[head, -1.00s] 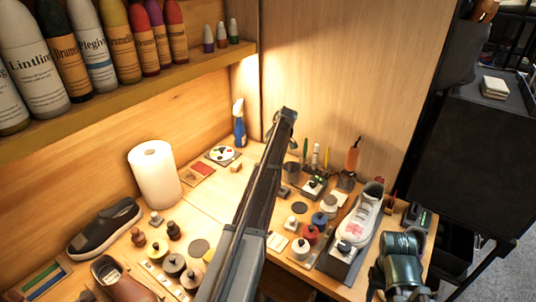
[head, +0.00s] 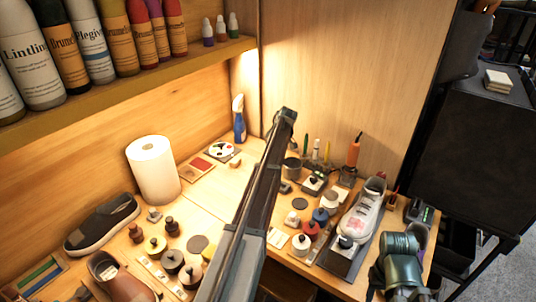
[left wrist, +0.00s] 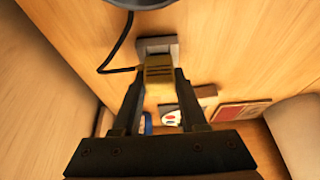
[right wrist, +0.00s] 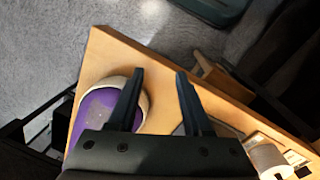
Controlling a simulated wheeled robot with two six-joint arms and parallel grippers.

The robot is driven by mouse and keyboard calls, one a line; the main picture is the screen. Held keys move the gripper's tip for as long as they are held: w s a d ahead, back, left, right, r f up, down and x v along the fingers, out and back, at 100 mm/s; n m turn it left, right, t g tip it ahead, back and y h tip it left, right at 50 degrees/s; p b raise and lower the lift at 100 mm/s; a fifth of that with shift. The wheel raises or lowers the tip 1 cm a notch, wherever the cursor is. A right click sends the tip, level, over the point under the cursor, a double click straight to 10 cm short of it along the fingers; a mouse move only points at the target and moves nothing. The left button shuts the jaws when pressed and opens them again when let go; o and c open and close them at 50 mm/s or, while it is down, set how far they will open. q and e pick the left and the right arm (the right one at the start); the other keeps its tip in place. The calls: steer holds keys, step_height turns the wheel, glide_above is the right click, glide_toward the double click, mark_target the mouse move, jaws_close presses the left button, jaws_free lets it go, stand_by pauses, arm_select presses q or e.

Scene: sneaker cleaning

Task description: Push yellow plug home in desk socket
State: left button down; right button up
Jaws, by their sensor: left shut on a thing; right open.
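The yellow plug (left wrist: 158,68) is between the fingers of my left gripper (left wrist: 159,82), which is shut on it. The plug's far end is at the grey desk socket (left wrist: 157,44) in the left wrist view. I cannot tell how deep it sits. A black cable (left wrist: 111,57) loops to the left of the plug. In the head view, my left arm hides the plug and socket. My right gripper (right wrist: 160,73) is open and empty, above the desk's right end.
The white sneaker (head: 361,219), paper roll (head: 154,170) and blue spray bottle (head: 239,119) stand on the desk. A dark round edge (left wrist: 140,3) overhangs the socket. Several jars crowd the desk.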

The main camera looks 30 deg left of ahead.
arm_select(q)
steer(key=shift+f, duration=0.15)
arm_select(e)
steer(key=shift+f, duration=0.2)
arm_select(q)
steer(key=shift+c, duration=1.8)
jaws_free()
arm_select(e)
steer(key=shift+r, duration=0.15)
arm_select(q)
steer(key=p+v, duration=1.2)
steer(key=v, duration=0.1)
steer(key=shift+r, duration=0.35)
arm_select(e)
step_height(320, 180, up, 12)
steer(key=shift+r, duration=0.25)
arm_select(q)
steer(key=shift+d, duration=0.1)
